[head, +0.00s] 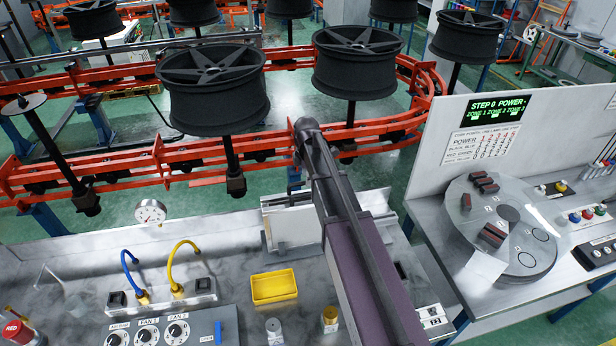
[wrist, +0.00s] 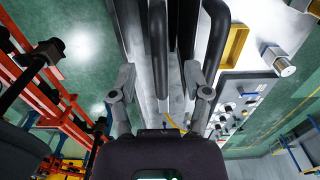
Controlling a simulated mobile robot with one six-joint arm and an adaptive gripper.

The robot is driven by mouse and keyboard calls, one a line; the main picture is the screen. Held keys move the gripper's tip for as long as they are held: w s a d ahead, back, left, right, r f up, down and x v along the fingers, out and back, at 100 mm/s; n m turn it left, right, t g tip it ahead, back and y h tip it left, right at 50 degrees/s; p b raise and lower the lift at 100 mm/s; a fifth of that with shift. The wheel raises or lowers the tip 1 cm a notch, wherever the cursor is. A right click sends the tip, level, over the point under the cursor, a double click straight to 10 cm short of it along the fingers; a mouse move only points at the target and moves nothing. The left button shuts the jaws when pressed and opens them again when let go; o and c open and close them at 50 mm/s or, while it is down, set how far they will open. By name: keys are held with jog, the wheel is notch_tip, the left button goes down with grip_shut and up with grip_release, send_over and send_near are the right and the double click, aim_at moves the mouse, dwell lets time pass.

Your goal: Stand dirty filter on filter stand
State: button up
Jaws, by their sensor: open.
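My gripper (wrist: 160,76) is open in the wrist view, its two grey fingers apart. Dark rounded bars (wrist: 213,45) and pale panel edges lie beyond and between the fingers; I see nothing clearly gripped. In the head view my arm reaches across the bench and hides the gripper. A pale box-like fixture (head: 288,228) stands at the bench's back, partly behind my arm. I cannot tell whether it is the filter stand or holds the dirty filter. No dirty filter can be made out for certain in either view.
A yellow tray (head: 274,286) lies on the metal bench (head: 225,255), near a silver cylinder (head: 274,330) and a brass cylinder (head: 330,319). A fan control box (head: 176,330) stands front left. Behind runs an orange conveyor (head: 190,151) carrying black wheels (head: 213,90). A round turntable (head: 500,225) is right.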

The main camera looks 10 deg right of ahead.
jog(key=shift+r+p, duration=2.5)
jog(key=shift+r, duration=0.3)
jog(key=shift+s, duration=0.15)
jog(key=s+m, duration=1.8)
jog(key=s, duration=0.4)
jog(key=shift+a, duration=0.25)
